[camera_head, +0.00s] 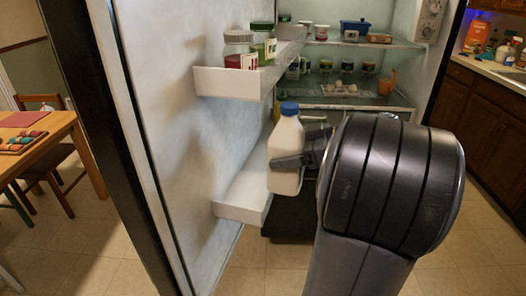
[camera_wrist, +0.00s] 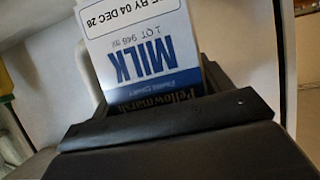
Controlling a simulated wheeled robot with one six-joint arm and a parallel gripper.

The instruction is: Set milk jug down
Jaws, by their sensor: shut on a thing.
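The milk jug (camera_head: 287,153) is white with a blue cap and is nearly upright in the head view. My gripper (camera_head: 290,161) is shut around its middle. The jug is just in front of the open fridge door's lower bin (camera_head: 238,211), with its base near the bin's right end. I cannot tell whether the base touches the bin. In the wrist view the jug's label (camera_wrist: 145,50) shows upside down, reading "MILK", and the dark gripper body covers the lower part of the picture.
The upper door bin (camera_head: 225,84) holds jars with red and green contents (camera_head: 240,50). Inside the fridge, shelves hold several cups, a blue dish (camera_head: 355,27) and an egg tray (camera_head: 340,88). The lower door bin's visible part looks empty. A wooden table (camera_head: 45,140) stands left.

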